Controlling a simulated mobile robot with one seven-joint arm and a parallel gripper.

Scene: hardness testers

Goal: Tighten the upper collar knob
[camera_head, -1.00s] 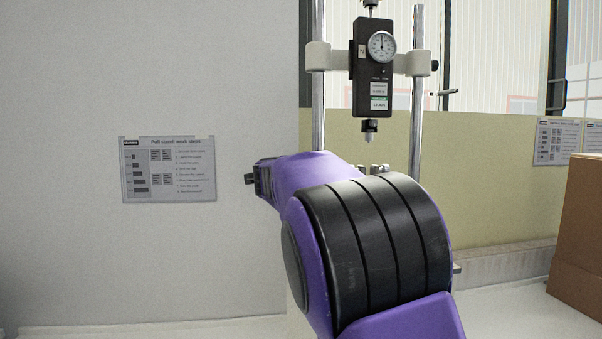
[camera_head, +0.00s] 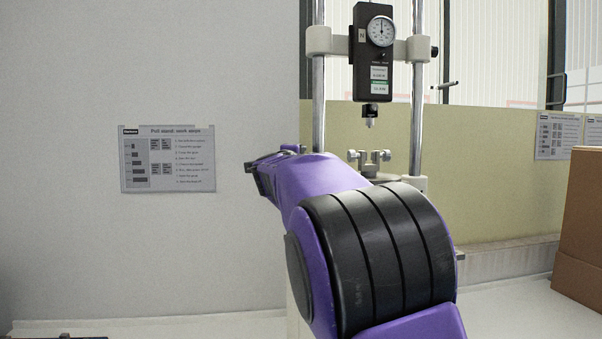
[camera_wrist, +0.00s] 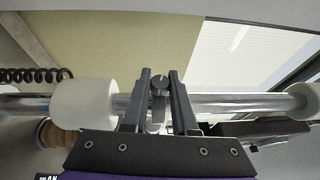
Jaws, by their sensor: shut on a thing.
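In the wrist view my gripper (camera_wrist: 160,80) has its two dark fingers on either side of a small grey metal knob (camera_wrist: 159,83), shut on it. The knob sits against the shiny post (camera_wrist: 225,104), which runs sideways in this view. The fingers and my gripper's body partly hide the knob's stem and any collar behind it. In the head view my purple and black arm hides the fingertips and knob. The test stand shows behind my arm, with a pale crosshead (camera_head: 319,42) and a black force gauge (camera_head: 373,60) between two posts.
Pale collars sit on the post to the left (camera_wrist: 82,103) and right (camera_wrist: 304,101) of my fingers. A coiled black cable (camera_wrist: 30,75) hangs nearby. Metal thumbscrew grips (camera_head: 371,158) stand below the gauge. A cardboard box (camera_head: 580,225) is at the right. A sign (camera_head: 168,158) hangs on the wall.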

